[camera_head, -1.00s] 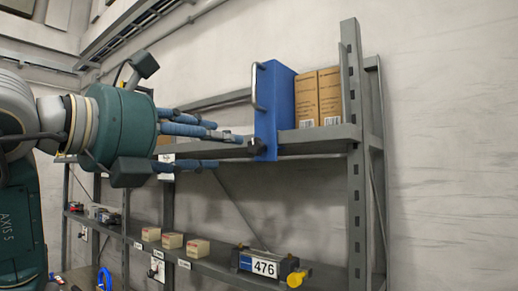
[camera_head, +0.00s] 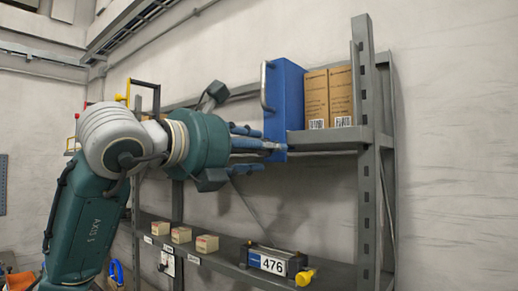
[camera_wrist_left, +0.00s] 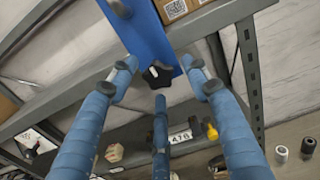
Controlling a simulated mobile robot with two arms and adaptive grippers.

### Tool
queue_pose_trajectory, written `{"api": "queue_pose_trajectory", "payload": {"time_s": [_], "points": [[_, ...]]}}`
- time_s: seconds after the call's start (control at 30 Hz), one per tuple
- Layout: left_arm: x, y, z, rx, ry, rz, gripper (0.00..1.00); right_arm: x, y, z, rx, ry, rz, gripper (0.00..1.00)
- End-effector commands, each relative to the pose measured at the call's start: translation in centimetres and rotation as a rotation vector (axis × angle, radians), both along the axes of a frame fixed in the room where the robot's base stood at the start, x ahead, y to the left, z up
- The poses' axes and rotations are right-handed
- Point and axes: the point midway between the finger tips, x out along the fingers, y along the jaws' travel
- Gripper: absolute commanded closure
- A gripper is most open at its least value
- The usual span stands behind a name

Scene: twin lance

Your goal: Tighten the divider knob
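The blue divider (camera_head: 287,92) stands upright at the left of the cardboard boxes on the upper shelf, with a metal handle on its side. In the left wrist view, its dark lobed knob (camera_wrist_left: 158,75) sits at the divider's lower end. My left gripper (camera_head: 262,145) reaches the divider's lower edge, and its fingers hide the knob in the head view. In the left wrist view, the blue fingers are spread around the knob, with gaps visible between them and it. My right gripper is in neither view.
Two cardboard boxes (camera_head: 328,98) stand right of the divider on the upper shelf (camera_head: 330,139). A grey rack post (camera_head: 366,190) rises at the right. The lower shelf (camera_head: 225,248) holds small cream boxes (camera_head: 181,235) and a device marked 476 (camera_head: 272,262).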

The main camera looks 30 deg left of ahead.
Motion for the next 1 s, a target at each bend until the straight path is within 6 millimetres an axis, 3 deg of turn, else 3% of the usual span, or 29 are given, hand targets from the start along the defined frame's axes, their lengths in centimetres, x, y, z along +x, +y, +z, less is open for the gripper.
{"api": "queue_pose_trajectory", "payload": {"time_s": [0.03,0.2,0.8,0.83,0.9,1.0], "points": [[-0.02,-0.02,0.01,0.0,0.0,0.0,0.64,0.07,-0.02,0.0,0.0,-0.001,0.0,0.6],[-0.03,-0.03,-0.02,0.0,0.001,-0.001,0.95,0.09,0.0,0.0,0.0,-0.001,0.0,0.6],[0.05,-0.1,-0.35,0.071,0.003,-0.003,0.96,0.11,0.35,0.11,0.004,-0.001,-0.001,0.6],[0.06,-0.1,-0.36,0.072,0.004,-0.003,0.64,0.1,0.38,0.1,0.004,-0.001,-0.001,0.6],[0.05,-0.11,-0.34,0.071,0.003,-0.003,0.52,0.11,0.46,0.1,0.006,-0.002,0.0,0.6],[0.02,-0.07,-0.24,0.07,0.0,-0.001,0.52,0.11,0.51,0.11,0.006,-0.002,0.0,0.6]]}}
